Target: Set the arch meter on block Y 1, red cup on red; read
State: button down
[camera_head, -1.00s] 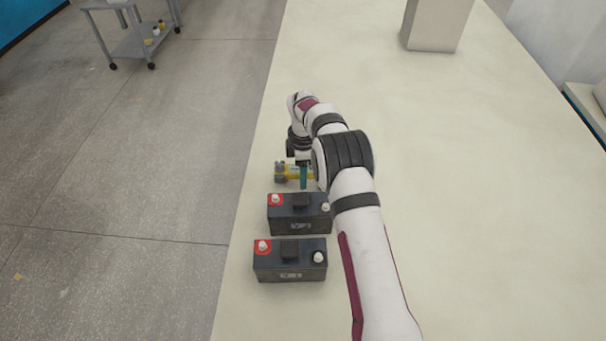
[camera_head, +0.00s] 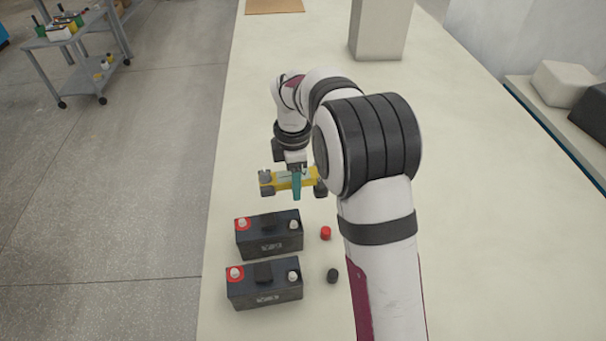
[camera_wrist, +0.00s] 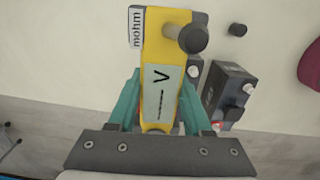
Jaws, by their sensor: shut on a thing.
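The yellow arch meter (camera_head: 284,181) is held level beyond the rear battery block in the head view, apart from it. My gripper (camera_head: 297,184) is shut on its middle. In the wrist view, the teal fingers of my gripper (camera_wrist: 158,108) flank the meter (camera_wrist: 160,52). Its display shows "V" and a dash; a tag says "mohm". One dark cup faces the camera; the red cup's colour cannot be made out. Two dark blocks, a rear one (camera_head: 268,238) and a front one (camera_head: 265,286), each have a red-ringed left post and a plain right post. Their labels are unreadable.
A loose red cap (camera_head: 325,233) and a black cap (camera_head: 333,275) lie right of the blocks. A pale pillar (camera_head: 378,30) stands at the back. The bench's left edge runs close beside the blocks. The bench between meter and pillar is clear.

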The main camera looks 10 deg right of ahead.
jog(key=s+a+r, duration=0.3)
jog(key=s+a, duration=0.2)
jog(key=s, duration=0.2)
send_near(263, 271)
jog(key=shift+f, duration=0.15)
jog(key=shift+f, duration=2.8)
jog(key=shift+f, duration=1.15)
jog(key=shift+c, duration=1.2)
grip_release()
